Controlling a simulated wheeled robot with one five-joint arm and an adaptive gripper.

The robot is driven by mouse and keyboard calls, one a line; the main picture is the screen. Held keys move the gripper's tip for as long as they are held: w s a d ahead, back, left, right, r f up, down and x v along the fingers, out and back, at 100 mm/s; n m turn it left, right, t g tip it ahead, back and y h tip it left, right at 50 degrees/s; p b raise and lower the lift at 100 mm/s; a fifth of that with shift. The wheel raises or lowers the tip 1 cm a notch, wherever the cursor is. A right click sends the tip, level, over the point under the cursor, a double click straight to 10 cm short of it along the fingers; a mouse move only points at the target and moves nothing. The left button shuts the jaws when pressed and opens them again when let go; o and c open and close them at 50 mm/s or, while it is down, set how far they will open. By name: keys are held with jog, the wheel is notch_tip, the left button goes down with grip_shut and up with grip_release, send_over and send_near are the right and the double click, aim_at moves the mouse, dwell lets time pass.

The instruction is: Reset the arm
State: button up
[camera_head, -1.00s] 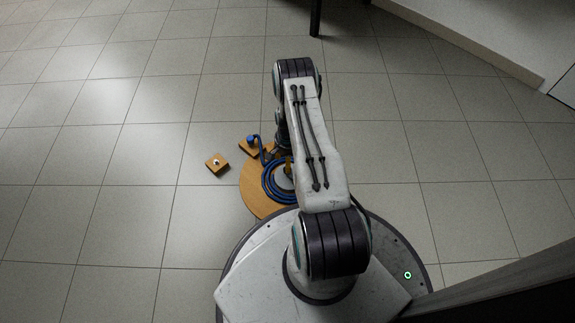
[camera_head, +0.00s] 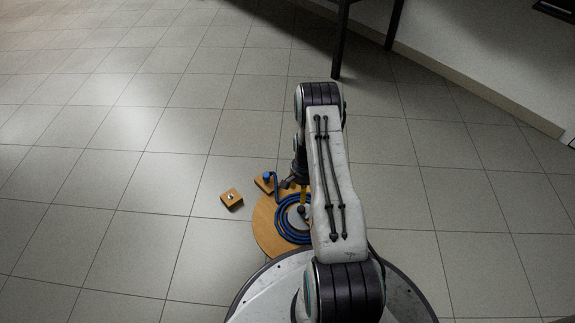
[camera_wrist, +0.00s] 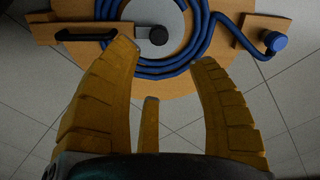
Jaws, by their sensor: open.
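My gripper (camera_wrist: 165,52) is open and empty, with its yellow fingers spread, in the wrist view. It points down towards a round wooden board (camera_wrist: 180,84) that bears a coiled blue hose (camera_wrist: 172,68) around a grey disc (camera_wrist: 178,14). I see no finger touching them, but the exact height is hard to judge. In the head view my arm (camera_head: 335,190) reaches forward and bends down over the board (camera_head: 264,228), hiding its right part. The gripper is mostly hidden there behind the arm.
A small wooden block (camera_head: 231,198) lies on the tiles left of the board. The hose ends in a blue cap (camera_wrist: 275,41) on a wooden piece. A black handle (camera_wrist: 86,35) is at the left. Dark table legs (camera_head: 340,45) stand at the back; the left floor is clear.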

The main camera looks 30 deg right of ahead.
jog(key=a+r+n+t+p, duration=0.15)
jog(key=a+r+p, duration=0.4)
jog(key=r, duration=1.05)
jog(key=a+r+n+p, duration=0.2)
jog(key=r+p, duration=0.6)
jog(key=r, duration=0.9)
jog(key=a+r+n+p, duration=0.25)
jog(key=r+p, duration=0.45)
jog(key=r, duration=0.9)
jog(key=s+a+r+n+p, duration=0.2)
jog(key=s+a+r+p, duration=0.2)
jog(key=s+r+p, duration=0.3)
jog(key=s+a+r+n+t+p, duration=0.1)
jog(key=s+a+r+p, duration=0.3)
jog(key=r, duration=1.2)
jog(key=s+a+r+n+t+p, duration=0.1)
jog(key=s+a+r+n+p, duration=0.3)
jog(key=s+r+p, duration=0.6)
jog(key=shift+p+v, duration=0.4)
jog(key=shift+v, duration=0.7)
jog(key=shift+w, duration=0.2)
